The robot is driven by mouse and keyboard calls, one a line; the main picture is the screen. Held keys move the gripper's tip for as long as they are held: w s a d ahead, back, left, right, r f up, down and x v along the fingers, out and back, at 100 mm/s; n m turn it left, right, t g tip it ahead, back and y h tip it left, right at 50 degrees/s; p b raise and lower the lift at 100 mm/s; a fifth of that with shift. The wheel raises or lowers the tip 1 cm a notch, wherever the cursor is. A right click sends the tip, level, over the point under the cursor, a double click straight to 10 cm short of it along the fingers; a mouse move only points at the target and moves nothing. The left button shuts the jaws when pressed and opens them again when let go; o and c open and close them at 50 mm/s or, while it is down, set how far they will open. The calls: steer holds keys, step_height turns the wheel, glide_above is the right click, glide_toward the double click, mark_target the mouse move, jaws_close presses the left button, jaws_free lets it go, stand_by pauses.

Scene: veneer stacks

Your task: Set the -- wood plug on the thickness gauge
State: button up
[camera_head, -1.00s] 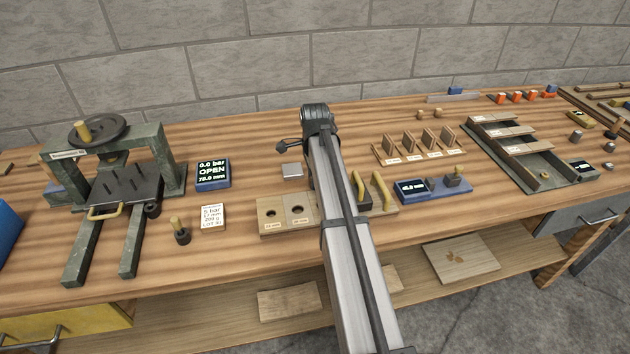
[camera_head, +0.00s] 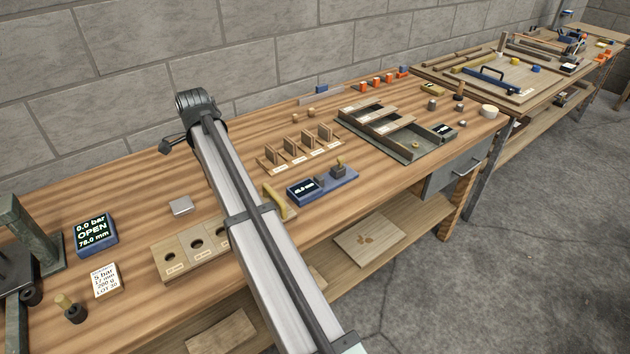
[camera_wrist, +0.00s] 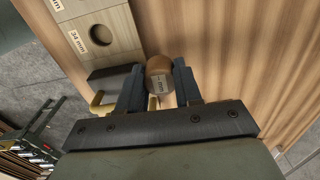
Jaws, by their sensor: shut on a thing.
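A brown round wood plug (camera_wrist: 160,72) with a small pale label is between the two dark fingers of my gripper (camera_wrist: 160,88) in the wrist view. My gripper is shut on it. The label is too small to read surely. In the head view my grey arm hides the gripper and the plug. The thickness gauge (camera_head: 322,187) is a blue base with a lit display and a small post, on the bench to the right of my arm. The plug is apart from the gauge, close to the holed board's end.
The holed board (camera_head: 160,263) lies left of my arm; its "34 mm" hole (camera_wrist: 101,35) shows in the wrist view. Upright veneer pieces (camera_head: 307,141) stand behind the gauge, and a green tray (camera_head: 417,150) lies to the right.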

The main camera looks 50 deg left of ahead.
steer(key=w+d+m, duration=0.1)
steer(key=w+d, duration=0.1)
steer(key=w, duration=0.7)
steer(key=w+d+m, duration=0.1)
steer(key=w+d, duration=0.1)
steer(key=w, duration=0.6)
steer(key=r+n, duration=0.1)
steer(key=n, duration=0.1)
glide_above(327, 181)
step_height(327, 181, down, 9)
steer(key=shift+f, duration=0.2)
steer(key=shift+f, duration=0.15)
steer(key=o, duration=1.1)
step_height(327, 181, up, 12)
steer(key=shift+r, duration=0.2)
